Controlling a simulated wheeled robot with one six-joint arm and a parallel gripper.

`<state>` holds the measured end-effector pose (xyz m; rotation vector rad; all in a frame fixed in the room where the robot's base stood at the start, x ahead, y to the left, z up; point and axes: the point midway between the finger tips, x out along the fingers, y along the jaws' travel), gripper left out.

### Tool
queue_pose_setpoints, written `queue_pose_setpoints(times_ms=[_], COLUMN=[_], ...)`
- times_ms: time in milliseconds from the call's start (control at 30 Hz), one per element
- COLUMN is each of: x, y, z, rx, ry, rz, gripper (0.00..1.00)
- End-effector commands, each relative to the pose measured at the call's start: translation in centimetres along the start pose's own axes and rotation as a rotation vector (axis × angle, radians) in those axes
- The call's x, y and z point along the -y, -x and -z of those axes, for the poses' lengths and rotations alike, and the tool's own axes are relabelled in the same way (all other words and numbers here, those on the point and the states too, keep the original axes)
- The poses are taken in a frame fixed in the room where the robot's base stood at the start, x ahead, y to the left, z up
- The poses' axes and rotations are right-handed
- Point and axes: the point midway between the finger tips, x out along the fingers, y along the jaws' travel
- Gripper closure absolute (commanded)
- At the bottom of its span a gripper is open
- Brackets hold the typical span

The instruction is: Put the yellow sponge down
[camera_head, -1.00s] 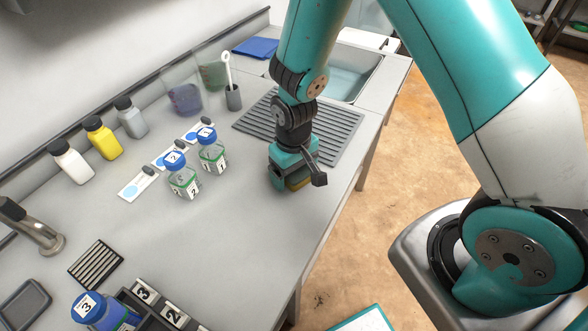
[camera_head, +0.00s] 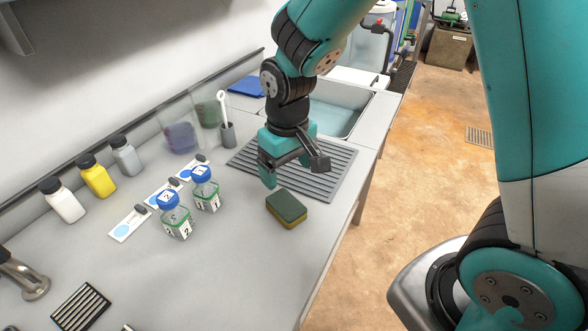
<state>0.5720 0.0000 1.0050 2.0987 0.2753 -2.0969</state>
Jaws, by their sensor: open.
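The yellow sponge (camera_head: 287,208), with a dark green top layer, lies flat on the grey counter in front of the ribbed draining mat. My gripper (camera_head: 294,176) is open and empty. It hangs just behind and above the sponge, over the near edge of the mat, and looks apart from it. One finger points down close to the sponge's far left side.
Two blue-capped bottles, numbered 1 (camera_head: 206,190) and 2 (camera_head: 174,215), stand left of the sponge. The ribbed mat (camera_head: 326,170) lies before the sink (camera_head: 338,112). White, yellow and grey bottles line the wall. The counter front of the sponge is clear.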

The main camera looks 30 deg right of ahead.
Motion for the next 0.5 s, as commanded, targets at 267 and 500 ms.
queue_pose_setpoints(times_ms=[267,500], x=[5.1,8.3], y=[8.9,12.8], z=[-7.3,-14.3], rx=[-0.088,-0.140], ry=[0.175,0.339], rz=[0.192,0.303], gripper=[0.14,0.14])
